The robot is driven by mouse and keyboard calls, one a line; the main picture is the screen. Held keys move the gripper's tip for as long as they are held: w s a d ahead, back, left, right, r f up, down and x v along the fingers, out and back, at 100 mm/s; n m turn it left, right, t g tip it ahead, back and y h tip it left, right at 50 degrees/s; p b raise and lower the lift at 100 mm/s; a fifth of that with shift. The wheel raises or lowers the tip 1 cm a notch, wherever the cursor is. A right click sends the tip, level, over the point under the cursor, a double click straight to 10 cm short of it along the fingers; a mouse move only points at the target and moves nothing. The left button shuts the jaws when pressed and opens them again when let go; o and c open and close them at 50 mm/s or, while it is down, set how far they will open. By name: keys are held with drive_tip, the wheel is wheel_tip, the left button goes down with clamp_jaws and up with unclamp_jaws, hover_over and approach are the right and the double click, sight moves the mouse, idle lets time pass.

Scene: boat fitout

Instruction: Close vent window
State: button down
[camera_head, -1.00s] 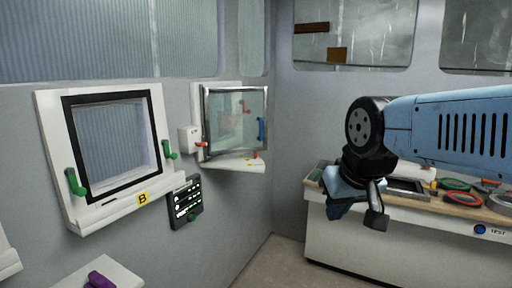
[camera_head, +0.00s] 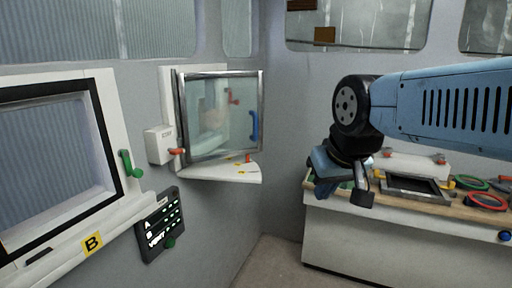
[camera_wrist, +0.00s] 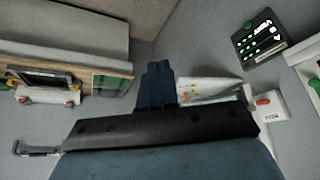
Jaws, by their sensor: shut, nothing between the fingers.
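The vent window (camera_head: 219,117) is a glass pane in a metal frame at the middle of the head view. It stands swung out from its white wall frame (camera_head: 168,88), above a white sill (camera_head: 215,172). A blue handle (camera_head: 254,126) is on its right side, and a red lever (camera_head: 233,97) shows through or on the glass. In the wrist view the sill (camera_wrist: 200,84) is just right of my fingers, and the pane is partly hidden by my gripper body. My gripper (camera_head: 343,190) is shut and empty, right of the window and apart from it; its fingers also show in the wrist view (camera_wrist: 158,82).
A white box with a red lever (camera_head: 160,146) is left of the vent window. Below is a dark panel marked A, B, VENT (camera_head: 160,224). Window B (camera_head: 125,220) is at left with a green handle (camera_head: 130,163). A workbench (camera_head: 400,235) with tools stands right. Floor shows between.

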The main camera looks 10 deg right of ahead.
drive_tip(key=n+t+y, duration=0.2)
drive_tip(key=t+y, duration=0.1)
drive_tip(key=t, duration=0.9)
approach(261, 146)
drive_tip(key=w, duration=0.4)
drive_tip(key=w+a, duration=0.1)
drive_tip(key=w, duration=0.2)
